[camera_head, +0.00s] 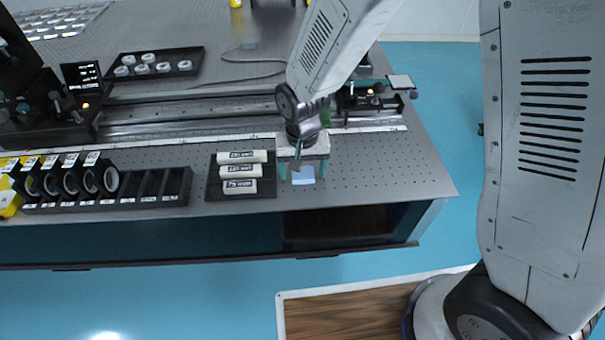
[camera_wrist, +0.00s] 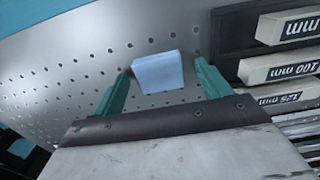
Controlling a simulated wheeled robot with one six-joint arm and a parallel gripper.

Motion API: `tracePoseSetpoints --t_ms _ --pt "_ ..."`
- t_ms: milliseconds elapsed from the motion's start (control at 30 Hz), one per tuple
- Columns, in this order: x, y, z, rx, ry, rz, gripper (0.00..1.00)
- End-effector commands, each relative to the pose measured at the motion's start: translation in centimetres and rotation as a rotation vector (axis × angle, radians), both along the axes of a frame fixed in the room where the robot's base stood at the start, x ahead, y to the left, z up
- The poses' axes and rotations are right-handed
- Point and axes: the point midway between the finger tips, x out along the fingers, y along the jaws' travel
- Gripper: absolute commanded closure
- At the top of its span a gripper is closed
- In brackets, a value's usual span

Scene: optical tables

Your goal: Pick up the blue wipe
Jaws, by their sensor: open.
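The blue wipe (camera_head: 303,175) is a small pale blue block lying on the perforated optical table (camera_head: 390,175) near its front edge. In the wrist view the wipe (camera_wrist: 158,72) sits ahead of and between my two teal fingers. My gripper (camera_head: 297,175) is over the wipe and open, with one finger to each side of it; in the wrist view the gripper (camera_wrist: 162,75) holds nothing. The fingers look apart from the wipe. I cannot tell the exact height of the fingertips above the table.
A black tray (camera_head: 213,188) with several white labelled boxes stands close left of my gripper. Further left is a black slotted rack (camera_head: 185,187) with round mounted optics. A metal rail (camera_head: 190,132) runs behind. The table to the right of the wipe is clear.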

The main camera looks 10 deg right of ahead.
Motion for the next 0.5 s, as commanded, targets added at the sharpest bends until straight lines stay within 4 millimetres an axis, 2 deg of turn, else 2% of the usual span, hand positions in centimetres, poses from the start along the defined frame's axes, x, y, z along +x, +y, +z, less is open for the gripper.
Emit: tracePoseSetpoints --t_ms 133,300,433,500 --pt "0.00 0.00 0.03 0.000 0.000 0.000 0.24" --pt "0.00 0.00 0.04 0.000 0.000 0.000 0.71" --pt "0.00 0.00 0.04 0.000 0.000 0.000 0.71" --pt "0.00 0.00 0.05 0.000 0.000 0.000 0.75"
